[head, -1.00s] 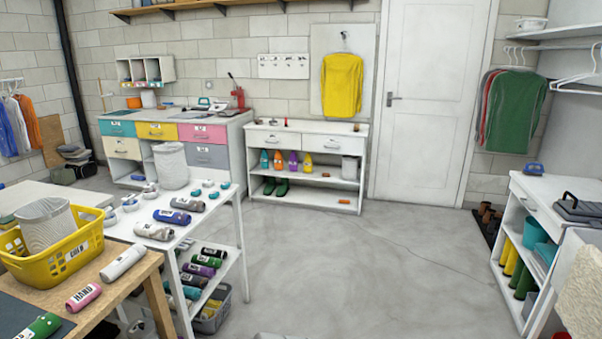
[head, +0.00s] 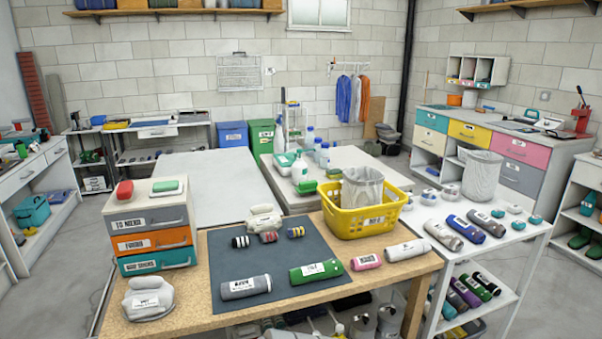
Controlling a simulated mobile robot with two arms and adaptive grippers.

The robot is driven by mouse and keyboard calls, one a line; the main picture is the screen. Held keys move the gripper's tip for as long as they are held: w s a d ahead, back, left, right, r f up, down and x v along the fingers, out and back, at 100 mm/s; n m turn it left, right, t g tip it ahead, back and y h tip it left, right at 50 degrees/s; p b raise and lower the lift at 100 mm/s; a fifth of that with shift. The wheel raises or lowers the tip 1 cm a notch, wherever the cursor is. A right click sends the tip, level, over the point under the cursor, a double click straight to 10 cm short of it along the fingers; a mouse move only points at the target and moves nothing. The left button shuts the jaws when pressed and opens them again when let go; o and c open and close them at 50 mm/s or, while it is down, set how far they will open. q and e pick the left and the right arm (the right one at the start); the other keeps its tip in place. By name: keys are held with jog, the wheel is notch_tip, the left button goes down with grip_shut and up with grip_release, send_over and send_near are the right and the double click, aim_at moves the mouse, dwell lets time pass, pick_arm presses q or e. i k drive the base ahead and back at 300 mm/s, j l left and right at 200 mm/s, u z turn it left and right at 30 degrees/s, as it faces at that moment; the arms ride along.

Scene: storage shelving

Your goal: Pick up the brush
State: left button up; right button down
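No brush can be made out for certain. A red block-shaped item (head: 125,192) and a green-topped item with a pale underside (head: 167,186) lie on the small drawer unit (head: 154,242) at the left of the wooden table; either may be a brush. A small green item (head: 306,187) lies on the white table behind, too small to identify. Neither of my grippers is in view.
The wooden table (head: 215,325) holds a dark mat (head: 262,262), rolled items and a yellow basket (head: 352,222). A white shelf table (head: 510,238) with rolled items stands at its right. Floor shows on the left (head: 85,225).

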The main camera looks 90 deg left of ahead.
aim_at(125, 191)
jog(key=u, duration=7.2)
jog(key=k+l+u, duration=0.8)
jog(key=k, duration=0.5)
